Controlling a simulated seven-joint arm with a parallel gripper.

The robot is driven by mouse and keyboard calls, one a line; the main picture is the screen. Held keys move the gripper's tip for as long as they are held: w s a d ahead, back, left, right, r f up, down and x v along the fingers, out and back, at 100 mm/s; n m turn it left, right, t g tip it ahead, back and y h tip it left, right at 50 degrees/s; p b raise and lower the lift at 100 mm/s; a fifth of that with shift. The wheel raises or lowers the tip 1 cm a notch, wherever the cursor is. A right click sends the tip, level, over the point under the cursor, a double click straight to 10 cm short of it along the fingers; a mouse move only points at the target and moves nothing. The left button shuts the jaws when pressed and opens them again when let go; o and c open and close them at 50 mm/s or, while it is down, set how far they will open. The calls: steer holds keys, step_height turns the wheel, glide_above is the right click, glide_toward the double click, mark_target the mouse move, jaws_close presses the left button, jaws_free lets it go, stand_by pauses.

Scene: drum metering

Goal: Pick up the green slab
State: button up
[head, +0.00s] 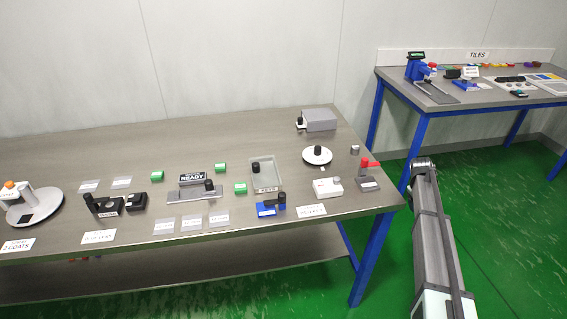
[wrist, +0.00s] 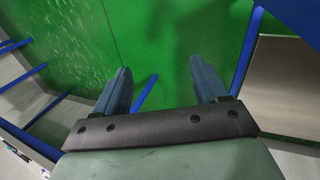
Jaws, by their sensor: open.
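I cannot tell whether any of these is the green slab; small coloured pieces (head: 497,66) on the far right table are too small to tell apart. My gripper (wrist: 160,68) is open and empty in the wrist view, over bare green floor. In the head view my arm reaches up right of the left table, apart from all the blocks.
The left table (head: 90,150) carries a white dish with a black knob (head: 317,155), a clear tray (head: 266,176), a red-handled device (head: 369,175) and a grey box (head: 319,120). The right table (head: 400,75) has a "TILES" sign (head: 478,55). Green floor lies between the tables.

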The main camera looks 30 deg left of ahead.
steer(key=w+a+r+n+t, duration=0.1)
steer(key=w+a+r, duration=0.55)
steer(key=r, duration=0.25)
steer(key=s+a+r+n, duration=0.1)
steer(key=a+r, duration=0.2)
steer(key=a, duration=0.4)
steer(key=s+a+r+n, duration=0.1)
steer(key=a+r, duration=0.3)
steer(key=a, duration=0.3)
steer(key=a+r+n+y, duration=0.1)
steer(key=a+r+n, duration=0.1)
steer(key=a, duration=0.5)
steer(key=shift+v, duration=0.9)
steer(key=s+a+r+n, duration=0.2)
steer(key=s+a, duration=0.3)
steer(key=a, duration=0.4)
step_height(320, 180, up, 5)
steer(key=n+g+y, duration=0.2)
steer(key=n+g, duration=0.2)
steer(key=n, duration=0.6)
glide_above(221, 165)
step_height(221, 165, down, 13)
steer(key=shift+d+f, duration=0.1)
steer(key=shift+f, duration=0.15)
